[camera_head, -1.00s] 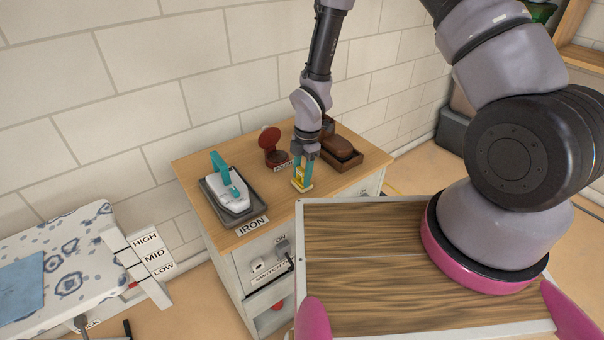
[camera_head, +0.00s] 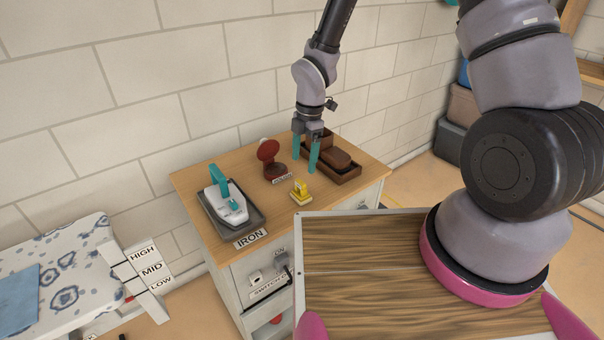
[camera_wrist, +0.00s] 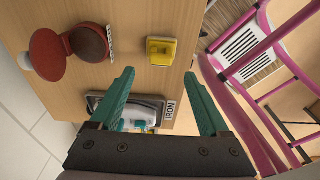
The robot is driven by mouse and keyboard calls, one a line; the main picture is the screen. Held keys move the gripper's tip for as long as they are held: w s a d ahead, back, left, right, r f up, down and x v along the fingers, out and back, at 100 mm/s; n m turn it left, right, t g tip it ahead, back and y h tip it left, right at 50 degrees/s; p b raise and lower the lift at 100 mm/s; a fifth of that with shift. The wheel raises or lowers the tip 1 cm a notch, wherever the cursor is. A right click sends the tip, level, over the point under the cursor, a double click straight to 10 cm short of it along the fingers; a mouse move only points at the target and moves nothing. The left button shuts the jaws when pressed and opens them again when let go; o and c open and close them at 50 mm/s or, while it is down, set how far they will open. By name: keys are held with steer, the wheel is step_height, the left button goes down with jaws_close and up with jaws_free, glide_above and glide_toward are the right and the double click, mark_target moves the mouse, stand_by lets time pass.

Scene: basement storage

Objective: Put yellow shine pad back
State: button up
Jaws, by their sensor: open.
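The yellow shine pad (camera_head: 300,189) sits on the wooden cabinet top (camera_head: 236,170) near its front edge. It also shows in the wrist view (camera_wrist: 161,50), a yellow block with a raised grip, apart from my fingers. My gripper (camera_head: 306,171) is open and empty, its teal fingers above the cabinet top, behind the pad in the head view. Both fingers show in the wrist view (camera_wrist: 160,98). Just right of the gripper is a dark brown wooden box (camera_head: 348,178) with a brown brush (camera_head: 332,158) in it. A red round tin (camera_head: 270,158) stands open to the left, beside a small label.
An iron (camera_head: 229,204) rests on a grey tray (camera_head: 250,226) at the cabinet's left, above an IRON label. A patterned ironing board (camera_head: 90,245) is at lower left. The wall is close behind the cabinet. Bare wood lies between tray and pad.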

steer(key=w+d+r+m+t, duration=0.15)
steer(key=d+r+m, duration=0.45)
steer(key=r, duration=0.6)
steer(key=d+r+m+t, duration=0.2)
steer(key=d+r+m, duration=0.4)
steer(key=r, duration=0.5)
steer(key=s+d+r+m+t, duration=0.2)
steer(key=s+d+r+m, duration=0.3)
steer(key=s+r+m, duration=0.2)
steer(key=s+d+r+m+t, duration=0.2)
steer(key=s+d+r+m, duration=0.2)
steer(key=s+r+m, duration=0.3)
step_height(320, 180, up, 3)
steer(key=m, duration=0.3)
steer(key=shift+s+d+y, duration=0.25)
steer(key=shift+d+y, duration=0.15)
steer(key=shift+t, duration=0.25)
